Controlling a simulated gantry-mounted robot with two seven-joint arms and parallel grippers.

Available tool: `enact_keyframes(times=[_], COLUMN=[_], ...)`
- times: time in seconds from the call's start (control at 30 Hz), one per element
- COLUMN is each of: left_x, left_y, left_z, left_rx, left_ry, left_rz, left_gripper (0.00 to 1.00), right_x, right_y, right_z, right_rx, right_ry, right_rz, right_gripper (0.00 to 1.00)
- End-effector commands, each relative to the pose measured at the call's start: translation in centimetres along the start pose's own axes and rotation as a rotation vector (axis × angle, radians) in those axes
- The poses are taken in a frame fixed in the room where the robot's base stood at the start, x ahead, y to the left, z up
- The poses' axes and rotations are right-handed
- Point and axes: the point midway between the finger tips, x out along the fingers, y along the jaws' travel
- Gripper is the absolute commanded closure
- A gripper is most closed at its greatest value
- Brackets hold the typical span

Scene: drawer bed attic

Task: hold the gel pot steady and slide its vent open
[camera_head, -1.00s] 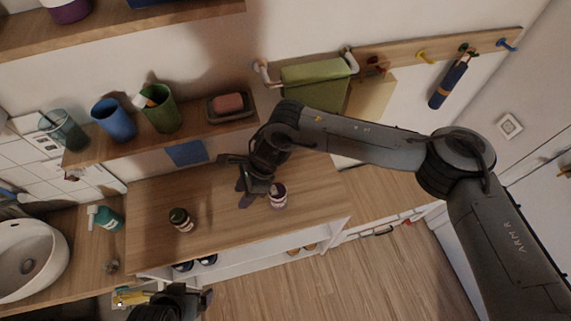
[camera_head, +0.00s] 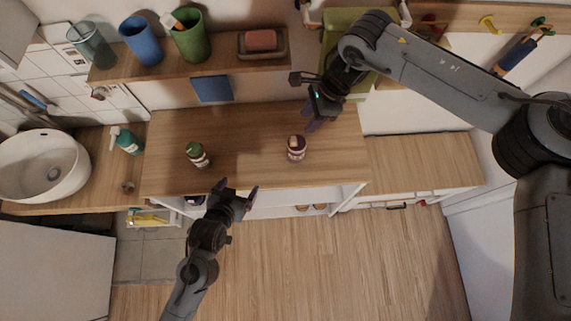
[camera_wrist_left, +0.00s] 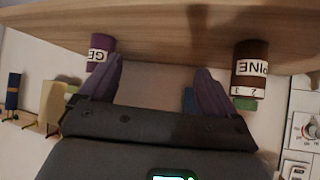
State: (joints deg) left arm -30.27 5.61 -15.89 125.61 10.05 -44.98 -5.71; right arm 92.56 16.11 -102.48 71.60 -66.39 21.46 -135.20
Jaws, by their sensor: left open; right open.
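The gel pot (camera_head: 296,149), a small dark purple jar with a white label, stands upright on the wooden counter. In the left wrist view, which is upside down, the pot (camera_wrist_left: 102,52) shows "GE" and sits beyond the left finger. Its vent is too small to make out. My left gripper (camera_head: 236,189) is open and empty at the counter's front edge, left of and in front of the gel pot. Its purple fingers are spread in the wrist view (camera_wrist_left: 160,68). My right gripper (camera_head: 311,120) is open, behind and slightly right of the pot, apart from it.
A brown pot labelled "PINE" (camera_head: 198,156) with a green lid stands left on the counter (camera_head: 245,145). A shelf with cups (camera_head: 192,38) and a soap dish (camera_head: 262,42) hangs behind. A sink (camera_head: 42,168) is at left. Counter between the pots is clear.

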Motion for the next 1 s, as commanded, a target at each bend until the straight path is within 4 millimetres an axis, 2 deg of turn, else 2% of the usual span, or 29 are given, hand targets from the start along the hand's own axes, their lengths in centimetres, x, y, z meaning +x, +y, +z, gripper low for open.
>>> enact_keyframes(times=[0.03, 0.2, 0.3, 0.4, 0.47, 0.67, 1.0], left_x=[1.2, 4.4, 5.9, 6.6, 6.7, 7.6, 12.1], left_y=[1.2, 5.6, 8.7, 10.9, 11.7, 11.7, 12.1], left_z=[-0.3, -1.6, -2.4, -3.0, -3.8, -5.7, -7.2], left_rx=[0.001, 0.015, 0.03, 0.044, 0.048, 0.05, 0.049], left_ry=[0.049, 0.211, 0.268, 0.277, 0.29, 0.314, 0.315], left_rz=[0.007, 0.024, 0.047, 0.077, 0.089, 0.088, 0.088], left_gripper=[0.09, 0.09, 0.09, 0.09, 0.09, 0.09, 0.09], right_x=[0.0, 0.0, 0.0, 0.0, 0.0, 0.0, 0.0], right_y=[0.0, 0.0, 0.0, 0.0, 0.0, 0.0, 0.0], right_z=[0.0, 0.0, 0.0, 0.0, 0.0, 0.0, 0.0], right_rx=[0.0, 0.0, 0.0, 0.0, 0.0, 0.0, 0.0], right_ry=[0.0, 0.0, 0.0, 0.0, 0.0, 0.0, 0.0], right_rz=[0.0, 0.0, 0.0, 0.0, 0.0, 0.0, 0.0], right_gripper=[0.57, 0.57, 0.57, 0.57, 0.57, 0.57, 0.57])
